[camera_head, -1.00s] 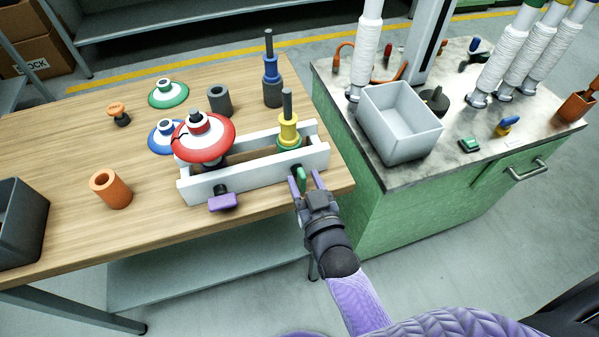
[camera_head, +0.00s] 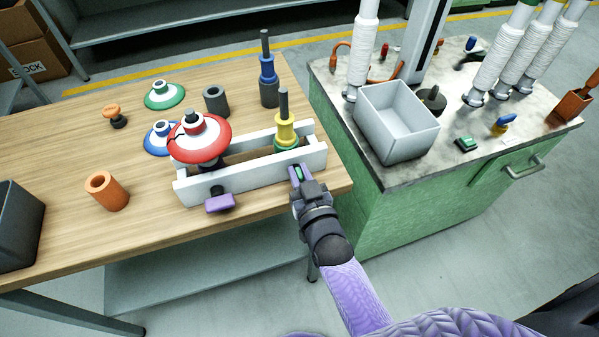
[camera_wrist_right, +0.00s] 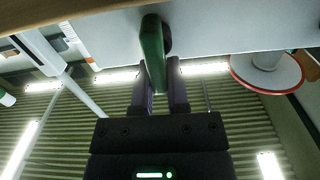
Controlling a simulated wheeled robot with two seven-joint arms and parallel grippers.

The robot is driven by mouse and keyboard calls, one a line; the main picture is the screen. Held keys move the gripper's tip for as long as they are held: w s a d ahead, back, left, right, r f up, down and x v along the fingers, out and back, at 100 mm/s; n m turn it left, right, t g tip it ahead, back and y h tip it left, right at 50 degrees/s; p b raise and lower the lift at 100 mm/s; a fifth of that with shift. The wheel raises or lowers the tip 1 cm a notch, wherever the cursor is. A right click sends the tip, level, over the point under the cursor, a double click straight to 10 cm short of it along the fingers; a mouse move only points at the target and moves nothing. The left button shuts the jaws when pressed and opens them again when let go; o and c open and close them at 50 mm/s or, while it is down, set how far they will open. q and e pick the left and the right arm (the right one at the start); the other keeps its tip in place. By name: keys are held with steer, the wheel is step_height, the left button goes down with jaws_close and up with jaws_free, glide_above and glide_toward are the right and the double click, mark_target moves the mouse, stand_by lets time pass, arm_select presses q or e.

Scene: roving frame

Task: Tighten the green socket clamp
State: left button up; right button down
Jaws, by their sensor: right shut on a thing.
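The green socket clamp (camera_wrist_right: 153,55) is a flat green handle on the front side of the white frame (camera_head: 240,180). In the head view only a bit of its green shows between my fingers. My right gripper (camera_head: 299,174) is shut on the clamp handle; in the wrist view its two dark fingers (camera_wrist_right: 160,92) lie on either side of the handle. Above the clamp, a yellow and green socket (camera_head: 286,135) with a dark rod stands upright in the right end of the frame. My left gripper is not in view.
A red disc (camera_head: 200,140) sits on the frame's left end, above a purple clamp (camera_head: 220,203). Several loose parts, including an orange cylinder (camera_head: 106,191), stand on the wooden table. A grey bin (camera_head: 395,120) stands on the green cabinet (camera_head: 400,215) at right.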

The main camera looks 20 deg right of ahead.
steer(key=m, duration=0.2)
steer(key=m+p, duration=0.1)
steer(key=m, duration=0.1)
steer(key=shift+d, duration=0.35)
steer(key=m, duration=0.4)
steer(key=shift+d+f, duration=0.3)
steer(key=shift+d, duration=0.05)
steer(key=m, duration=0.4)
steer(key=f+m+b, duration=0.1)
steer(key=shift+d+m, duration=0.3)
steer(key=shift+m, duration=0.1)
steer(key=shift+f+m+b, duration=0.15)
steer(key=shift+m+b, duration=0.2)
steer(key=shift+m, duration=0.6)
steer(key=shift+f+m+b, duration=0.15)
steer(key=shift+m+b, duration=0.2)
steer(key=shift+m, duration=0.6)
steer(key=c, duration=0.6)
jaws_free()
